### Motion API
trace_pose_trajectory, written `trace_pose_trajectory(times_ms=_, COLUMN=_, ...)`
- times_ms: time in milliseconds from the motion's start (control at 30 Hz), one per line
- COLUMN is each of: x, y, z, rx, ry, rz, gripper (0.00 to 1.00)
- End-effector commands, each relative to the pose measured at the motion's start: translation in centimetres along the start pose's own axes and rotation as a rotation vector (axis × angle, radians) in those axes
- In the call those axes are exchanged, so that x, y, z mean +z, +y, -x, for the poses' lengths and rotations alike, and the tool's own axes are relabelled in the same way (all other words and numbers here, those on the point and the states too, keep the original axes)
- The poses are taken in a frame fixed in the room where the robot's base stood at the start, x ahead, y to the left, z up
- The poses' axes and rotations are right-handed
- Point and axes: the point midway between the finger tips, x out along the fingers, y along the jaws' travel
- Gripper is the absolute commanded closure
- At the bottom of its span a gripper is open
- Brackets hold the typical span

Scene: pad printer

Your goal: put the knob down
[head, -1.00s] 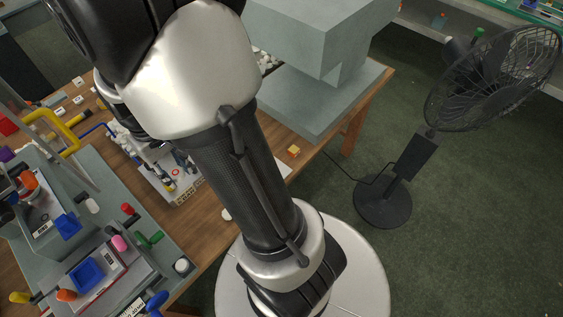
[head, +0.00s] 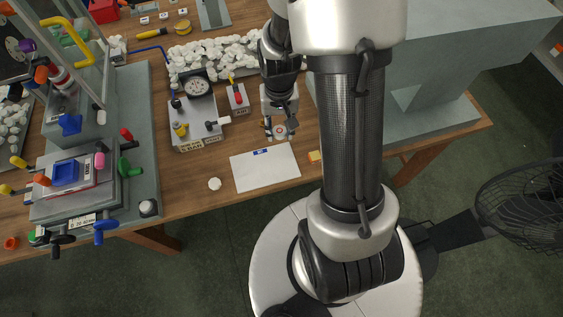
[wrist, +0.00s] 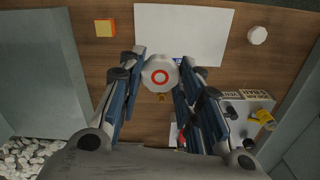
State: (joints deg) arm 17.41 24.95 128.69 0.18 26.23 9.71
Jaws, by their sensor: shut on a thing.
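My gripper (head: 280,126) hangs over the wooden table, just behind a white sheet (head: 265,167). In the wrist view its fingers (wrist: 160,84) are shut on a white, faceted knob (wrist: 160,71) with a red ring on its top. The held knob shows only small between the fingertips in the head view (head: 281,129). How high it is above the table I cannot tell. The white sheet (wrist: 184,30) lies just beyond the knob in the wrist view.
A loose white knob (head: 214,184) lies left of the sheet, and a yellow-orange block (head: 314,156) lies right of it. A gauge box (head: 196,117) and a red-lever box (head: 237,99) stand left of my gripper. A grey machine (head: 430,65) stands right.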

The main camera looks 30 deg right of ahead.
Motion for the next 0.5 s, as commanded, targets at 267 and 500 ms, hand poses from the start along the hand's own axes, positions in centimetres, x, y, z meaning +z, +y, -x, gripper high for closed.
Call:
trace_pose_trajectory(times_ms=267, x=0.3, y=0.1, z=-8.1, rx=0.001, ry=-0.009, rz=0.000, gripper=0.82)
trace_pose_trajectory(times_ms=500, x=0.1, y=0.0, z=-13.1, rx=0.001, ry=-0.004, rz=0.000, gripper=0.82)
